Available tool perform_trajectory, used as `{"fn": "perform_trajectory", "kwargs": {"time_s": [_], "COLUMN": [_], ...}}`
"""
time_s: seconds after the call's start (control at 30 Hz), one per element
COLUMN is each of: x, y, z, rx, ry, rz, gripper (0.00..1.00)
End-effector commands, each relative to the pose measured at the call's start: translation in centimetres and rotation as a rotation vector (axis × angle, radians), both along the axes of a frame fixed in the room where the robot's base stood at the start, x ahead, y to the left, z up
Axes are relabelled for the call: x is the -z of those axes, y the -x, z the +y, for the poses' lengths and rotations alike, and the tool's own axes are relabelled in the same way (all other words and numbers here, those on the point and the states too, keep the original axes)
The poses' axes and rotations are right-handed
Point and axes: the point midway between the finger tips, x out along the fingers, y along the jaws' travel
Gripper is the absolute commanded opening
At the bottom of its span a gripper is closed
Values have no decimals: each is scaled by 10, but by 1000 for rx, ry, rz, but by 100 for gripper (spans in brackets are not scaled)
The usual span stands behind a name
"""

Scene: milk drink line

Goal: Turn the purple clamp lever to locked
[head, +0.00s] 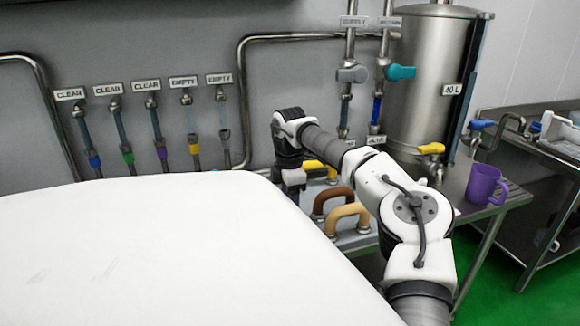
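A small purple piece (162,153) sits low on the third hose from the left on the back wall, under a CLEAR sign. It is too small to tell whether it is the clamp lever or how it is set. No other purple lever shows clearly. My gripper (288,165) is at the end of my arm, to the right of the hoses and beside the colored handles. It is dark and points down. Its fingertips are not clear, so I cannot tell whether it is open or holds anything.
Yellow (320,170), brown (328,198) and tan (350,212) handles stand close beside my gripper. A purple mug (484,186) stands on the steel table at right, near the steel tank (425,80).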

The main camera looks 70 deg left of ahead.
Motion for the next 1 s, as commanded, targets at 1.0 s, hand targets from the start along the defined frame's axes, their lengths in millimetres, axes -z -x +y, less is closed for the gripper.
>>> {"fn": "perform_trajectory", "kwargs": {"time_s": [1.0], "x": [-122], "y": [-1], "z": [0], "rx": [1], "ry": [0], "rz": [0], "gripper": [56]}}
